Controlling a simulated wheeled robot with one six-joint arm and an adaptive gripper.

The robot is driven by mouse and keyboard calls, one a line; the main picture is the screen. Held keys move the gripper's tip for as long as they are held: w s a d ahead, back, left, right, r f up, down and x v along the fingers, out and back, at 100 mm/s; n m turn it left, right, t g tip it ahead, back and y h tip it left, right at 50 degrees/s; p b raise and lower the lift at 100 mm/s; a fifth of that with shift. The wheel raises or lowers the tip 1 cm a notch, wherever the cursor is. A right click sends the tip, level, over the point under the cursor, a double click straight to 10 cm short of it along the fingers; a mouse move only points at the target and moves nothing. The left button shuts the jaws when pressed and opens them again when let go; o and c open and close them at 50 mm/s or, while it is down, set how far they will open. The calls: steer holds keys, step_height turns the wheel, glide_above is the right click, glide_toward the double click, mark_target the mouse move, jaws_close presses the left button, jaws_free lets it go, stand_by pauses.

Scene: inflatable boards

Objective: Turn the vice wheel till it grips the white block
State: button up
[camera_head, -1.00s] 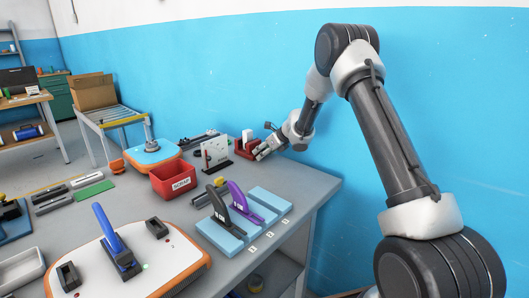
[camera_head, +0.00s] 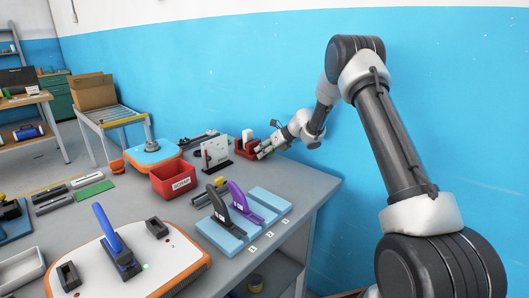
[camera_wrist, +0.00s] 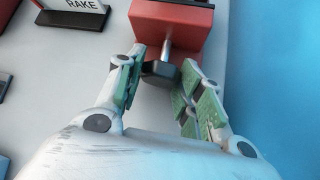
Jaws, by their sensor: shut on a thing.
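The red vice (camera_head: 240,150) stands at the far right end of the grey bench, with the white block (camera_head: 247,135) upright at it. In the wrist view the red vice body (camera_wrist: 172,35) is at the top, and a metal screw runs from it to the dark vice wheel (camera_wrist: 160,73). My gripper (camera_wrist: 162,76) has its green-padded fingers on either side of the wheel and is shut on it. In the head view my gripper (camera_head: 264,151) is at the vice's right side; the wheel is hidden there. The block is out of the wrist view, so its contact with the jaws cannot be told.
A white board marked RAKE (camera_wrist: 83,5) on a dark base is left of the vice. A red bin (camera_head: 173,181) and a blue rack (camera_head: 240,228) with dark and purple pieces stand nearer. The blue wall (camera_head: 440,100) is close behind the arm.

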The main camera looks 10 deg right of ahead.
steer(key=o, duration=1)
steer(key=v, duration=1.2)
